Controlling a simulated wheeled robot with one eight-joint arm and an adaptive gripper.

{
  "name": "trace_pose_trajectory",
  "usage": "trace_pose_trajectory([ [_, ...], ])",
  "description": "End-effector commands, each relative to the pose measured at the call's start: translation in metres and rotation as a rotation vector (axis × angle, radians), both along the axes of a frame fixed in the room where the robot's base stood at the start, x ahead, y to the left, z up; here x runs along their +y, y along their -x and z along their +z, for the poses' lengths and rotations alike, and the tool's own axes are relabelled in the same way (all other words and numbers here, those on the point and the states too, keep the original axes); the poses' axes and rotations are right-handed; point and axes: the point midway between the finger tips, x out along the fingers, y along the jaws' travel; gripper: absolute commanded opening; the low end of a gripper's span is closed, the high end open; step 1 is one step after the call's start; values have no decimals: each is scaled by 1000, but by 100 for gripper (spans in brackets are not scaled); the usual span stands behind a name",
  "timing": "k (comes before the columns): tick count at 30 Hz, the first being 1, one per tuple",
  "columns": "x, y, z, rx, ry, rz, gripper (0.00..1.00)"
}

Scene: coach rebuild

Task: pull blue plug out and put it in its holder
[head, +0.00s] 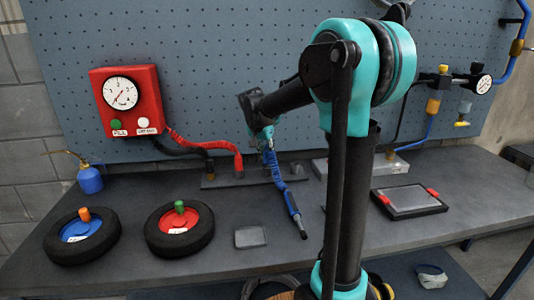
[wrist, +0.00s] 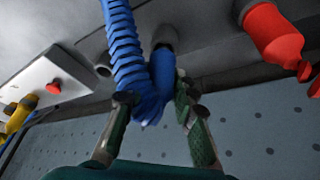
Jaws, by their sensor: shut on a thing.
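My gripper (head: 262,137) is above the back of the bench, close to the pegboard. In the wrist view, its two fingers (wrist: 154,98) are on either side of the blue plug (wrist: 160,74) and closed on it. The plug's end meets a grey cylinder (wrist: 164,39); I cannot tell whether it is inside it. A blue coiled hose (wrist: 121,40) runs beside the plug. In the head view, this hose (head: 277,175) hangs below my gripper, down to a dark-tipped tool (head: 299,222) on the bench. The plug is hard to make out in the head view.
A red plug (wrist: 270,33) stands to one side; its hose (head: 205,146) leads to a red gauge box (head: 128,100). An empty-looking round socket (wrist: 103,66) is near the blue plug. A grey box (head: 390,165) stands at right. Two wheels (head: 52,252) (head: 150,241) lie at front left.

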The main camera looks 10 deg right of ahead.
Motion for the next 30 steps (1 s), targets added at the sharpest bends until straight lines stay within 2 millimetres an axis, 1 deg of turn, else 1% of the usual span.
trace_pose_trajectory([
  [22, 0, 0, -17, 0, 0, 0, 0],
  [28, 0, 0, -17, 0, 0, 0, 0],
  [29, 0, 0, -17, 0, 0, 0, 27],
  [30, 0, 0, -17, 0, 0, 0, 32],
])
